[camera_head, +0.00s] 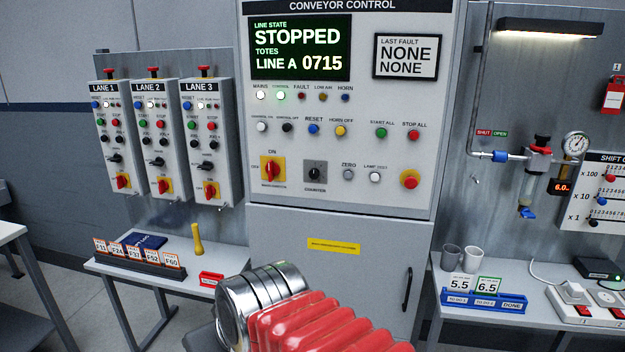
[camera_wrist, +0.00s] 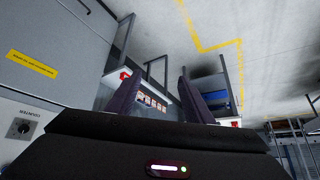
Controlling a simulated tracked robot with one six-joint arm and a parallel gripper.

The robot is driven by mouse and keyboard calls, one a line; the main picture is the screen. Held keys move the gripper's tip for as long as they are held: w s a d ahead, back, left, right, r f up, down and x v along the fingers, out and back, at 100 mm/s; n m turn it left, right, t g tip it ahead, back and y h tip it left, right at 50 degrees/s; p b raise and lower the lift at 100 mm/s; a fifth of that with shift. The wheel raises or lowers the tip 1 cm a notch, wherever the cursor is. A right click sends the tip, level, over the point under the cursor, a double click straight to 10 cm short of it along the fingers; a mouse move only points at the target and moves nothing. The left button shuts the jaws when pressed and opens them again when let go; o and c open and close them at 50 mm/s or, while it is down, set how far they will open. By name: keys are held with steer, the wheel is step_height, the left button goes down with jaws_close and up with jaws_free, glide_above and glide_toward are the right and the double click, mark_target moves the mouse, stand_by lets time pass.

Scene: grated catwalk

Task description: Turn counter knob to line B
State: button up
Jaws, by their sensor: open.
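The counter knob (camera_head: 315,172) is a small black rotary knob on a dark square plate, low in the middle of the conveyor control panel (camera_head: 440,150). The fine print around it is too small to read. The display (camera_head: 300,48) reads STOPPED and TOTES LINE A 0715. My gripper (camera_wrist: 158,84) is open and empty in the wrist view, its two dark fingers apart and away from the knob. In the head view my arm is below the panel and its fingers cannot be made out.
A red rotary switch on a yellow plate (camera_head: 272,170) sits left of the knob, with a lamp-test button (camera_head: 375,177) and red emergency button (camera_head: 409,180) to its right. Benches with card rack (camera_head: 140,258) and blue tray (camera_head: 485,303) flank the cabinet. Space before the panel is clear.

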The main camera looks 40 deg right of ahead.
steer(key=w+d+r+m+t+h, duration=0.1)
steer(key=w+d+r+t, duration=0.15)
steer(key=w, duration=0.55)
steer(key=w+d+r+m+t, duration=0.1)
steer(key=w+d+r, duration=0.15)
steer(key=w, duration=0.55)
steer(key=m+h, duration=0.8)
steer(key=h, duration=0.6)
glide_toward(314, 175)
steer(key=shift+t, duration=0.25)
steer(key=v, duration=0.5)
steer(key=shift+s+a, duration=0.25)
steer(key=shift+s, duration=0.15)
steer(key=shift+d, duration=0.1)
steer(key=shift+x, duration=6.8)
steer(key=shift+w+f, duration=0.15)
steer(key=c, duration=1)
